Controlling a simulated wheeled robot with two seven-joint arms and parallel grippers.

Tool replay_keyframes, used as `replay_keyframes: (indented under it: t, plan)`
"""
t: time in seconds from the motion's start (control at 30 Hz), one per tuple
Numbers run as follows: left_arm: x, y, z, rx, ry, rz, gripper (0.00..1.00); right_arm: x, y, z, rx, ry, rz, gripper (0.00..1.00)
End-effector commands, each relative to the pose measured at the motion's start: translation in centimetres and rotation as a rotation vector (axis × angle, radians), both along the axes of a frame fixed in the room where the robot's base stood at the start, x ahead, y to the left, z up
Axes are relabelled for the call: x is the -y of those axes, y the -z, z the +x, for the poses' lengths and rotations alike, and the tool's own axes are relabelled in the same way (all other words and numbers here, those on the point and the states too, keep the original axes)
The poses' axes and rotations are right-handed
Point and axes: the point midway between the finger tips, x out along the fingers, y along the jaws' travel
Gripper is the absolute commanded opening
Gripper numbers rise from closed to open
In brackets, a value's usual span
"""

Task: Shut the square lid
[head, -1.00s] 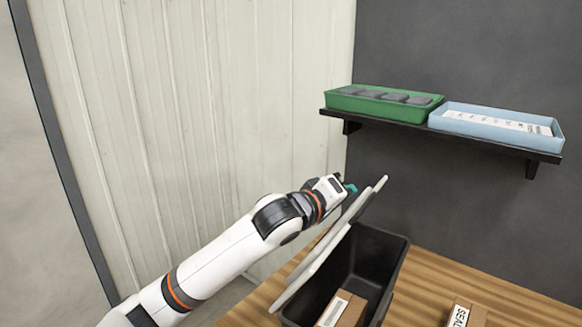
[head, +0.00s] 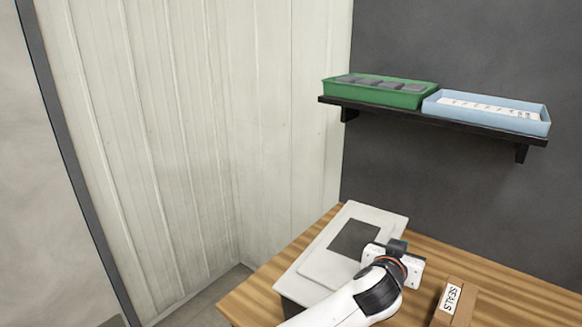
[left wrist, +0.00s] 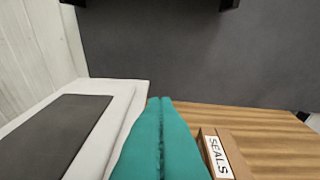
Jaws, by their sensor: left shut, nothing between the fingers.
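The lid (head: 312,262) is a pale grey panel with a dark square patch. It lies down flat over the dark box (head: 290,308), covering its mouth; whether it is fully seated I cannot tell. The lid also shows at the left of the left wrist view (left wrist: 112,100). My left gripper (head: 398,258) is at the lid's right side, with its fingers mostly hidden in the head view. In the left wrist view its teal fingers (left wrist: 160,102) are shut together with nothing between them, beside the lid's edge. Contact is unclear. My right gripper is not in view.
A brown carton labelled SEALS (head: 455,302) stands on the wooden table (head: 500,304) to the right of my left gripper. A wall shelf (head: 430,119) holds a green tray (head: 420,100) and a blue tray (head: 540,127). A pale ribbed wall is at the left.

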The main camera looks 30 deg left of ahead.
Motion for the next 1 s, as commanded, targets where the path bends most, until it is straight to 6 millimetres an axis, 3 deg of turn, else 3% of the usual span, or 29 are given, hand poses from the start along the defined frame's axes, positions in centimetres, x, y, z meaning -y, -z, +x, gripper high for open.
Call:
replay_keyframes:
  t: [0.1,0.4,1.0]
  plan:
    - [0.7,2.4,0.0,-0.005,0.001,0.082,0.0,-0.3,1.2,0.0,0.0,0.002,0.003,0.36]
    - [1.3,5.1,0.0,-0.004,0.001,0.219,0.0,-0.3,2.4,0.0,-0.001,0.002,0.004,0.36]
    - [1.3,6.1,0.0,-0.011,0.0,0.261,0.0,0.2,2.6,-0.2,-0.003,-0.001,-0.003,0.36]
